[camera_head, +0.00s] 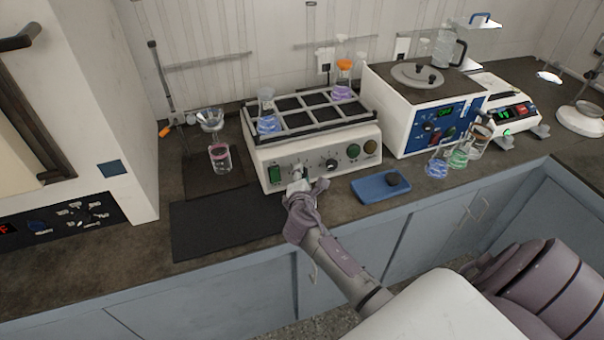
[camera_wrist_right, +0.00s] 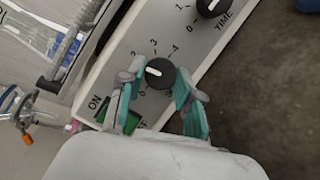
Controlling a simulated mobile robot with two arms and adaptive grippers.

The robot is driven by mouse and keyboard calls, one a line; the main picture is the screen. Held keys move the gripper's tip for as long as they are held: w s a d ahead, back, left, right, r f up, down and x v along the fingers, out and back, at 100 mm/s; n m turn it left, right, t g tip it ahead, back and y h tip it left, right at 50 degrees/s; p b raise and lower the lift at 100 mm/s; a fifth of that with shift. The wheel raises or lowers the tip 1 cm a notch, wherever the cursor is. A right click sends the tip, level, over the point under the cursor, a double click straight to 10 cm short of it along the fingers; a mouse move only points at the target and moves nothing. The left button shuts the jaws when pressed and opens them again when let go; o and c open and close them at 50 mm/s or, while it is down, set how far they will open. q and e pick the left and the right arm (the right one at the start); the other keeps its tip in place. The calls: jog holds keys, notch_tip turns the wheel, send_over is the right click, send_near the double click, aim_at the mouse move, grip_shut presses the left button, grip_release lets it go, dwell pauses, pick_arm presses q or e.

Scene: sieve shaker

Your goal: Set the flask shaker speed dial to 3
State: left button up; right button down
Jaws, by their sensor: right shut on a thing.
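The flask shaker (camera_head: 318,150) is a beige box with a flask rack on top, standing on the bench. Its black speed dial (camera_wrist_right: 160,73) has a white mark and a printed scale from 0 to 4. The mark points left, at the low-to-middle side of the scale; the exact number is hard to tell. My right gripper (camera_wrist_right: 158,90) is shut on the dial, with one teal-padded finger on each side. In the head view my right gripper (camera_head: 298,186) is at the left part of the front panel and hides most of this dial. My left gripper is not in view.
Beside the speed dial are a green ON/OFF switch (camera_head: 274,174) and a TIME dial (camera_head: 331,165). A blue tray (camera_head: 372,188) lies at the front right. A dark mat (camera_head: 215,222) lies at the front left. Flasks stand in the rack and by the blue-panelled bath (camera_head: 405,128).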

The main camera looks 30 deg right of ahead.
jog(key=m+g+p, duration=0.1)
jog(key=m, duration=0.1)
jog(key=shift+r+m, duration=0.2)
jog(key=shift+m, duration=0.2)
jog(key=m+g+y+p, duration=0.1)
jog(key=m+p, duration=0.1)
jog(key=m, duration=0.1)
jog(key=shift+r+p, duration=0.15)
jog(key=shift+p, duration=0.2)
jog(key=shift+d+m+g+y+p, duration=0.1)
jog(key=shift+m+g+y+p, duration=0.4)
jog(key=shift+m+p, duration=1.35)
jog(key=shift+m+y, duration=0.3)
jog(key=shift+m, duration=0.15)
jog(key=shift+b, duration=0.3)
jog(key=c, duration=0.8)
grip_release()
jog(key=shift+o, duration=0.2)
